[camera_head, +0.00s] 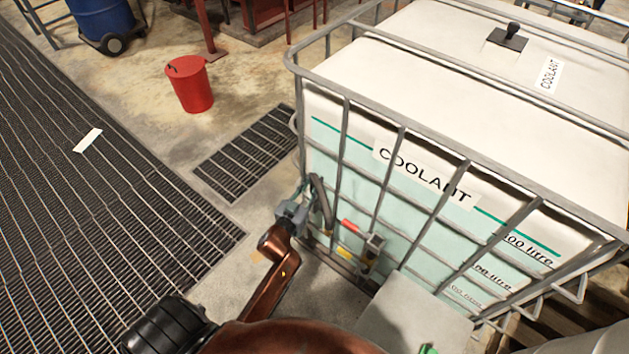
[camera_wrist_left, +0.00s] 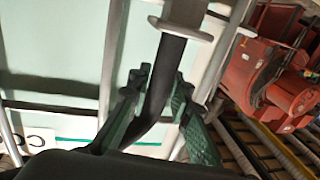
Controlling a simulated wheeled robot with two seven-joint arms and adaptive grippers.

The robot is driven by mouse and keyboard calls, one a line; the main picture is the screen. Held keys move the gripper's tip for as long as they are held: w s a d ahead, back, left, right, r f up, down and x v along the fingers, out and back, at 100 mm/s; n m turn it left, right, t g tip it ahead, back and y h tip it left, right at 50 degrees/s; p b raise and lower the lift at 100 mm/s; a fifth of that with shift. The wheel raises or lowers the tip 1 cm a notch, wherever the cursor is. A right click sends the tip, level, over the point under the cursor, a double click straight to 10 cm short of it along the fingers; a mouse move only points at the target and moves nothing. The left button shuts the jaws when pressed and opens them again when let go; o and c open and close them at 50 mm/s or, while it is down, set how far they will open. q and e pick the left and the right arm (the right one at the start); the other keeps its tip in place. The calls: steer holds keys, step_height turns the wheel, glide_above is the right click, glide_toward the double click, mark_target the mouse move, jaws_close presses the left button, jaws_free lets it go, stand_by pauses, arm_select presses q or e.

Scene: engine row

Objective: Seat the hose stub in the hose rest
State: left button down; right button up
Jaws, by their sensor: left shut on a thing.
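The hose stub (camera_head: 321,200) is a dark, bent hose at the near corner of the coolant tank's cage. My left gripper (camera_head: 293,209) is at its left side in the head view. In the left wrist view the gripper's green fingers (camera_wrist_left: 158,98) are shut on the dark hose (camera_wrist_left: 170,70), which runs between them and bends below. At its upper end is a light grey flanged piece (camera_wrist_left: 180,28). I cannot tell whether this is the hose rest or part of the hose. The right gripper is not clearly seen.
The caged coolant tank (camera_head: 345,185) fills the right side. A valve with a red handle (camera_head: 350,226) sits low beside the hose. A grey box top (camera_head: 410,312) is in front. A red bucket (camera_head: 189,84) and floor grating (camera_head: 90,190) lie left.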

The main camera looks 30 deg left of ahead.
arm_select(q)
steer(key=shift+f+b, duration=0.55)
steer(key=shift+f, duration=0.55)
steer(key=shift+f, duration=0.1)
steer(key=c, duration=1.8)
jaws_free()
steer(key=shift+c, duration=0.2)
steer(key=shift+o, duration=0.8)
steer(key=shift+f, duration=0.1)
steer(key=shift+f, duration=0.1)
steer(key=s+d, duration=0.1)
steer(key=s, duration=1.1)
steer(key=shift+d, duration=0.25)
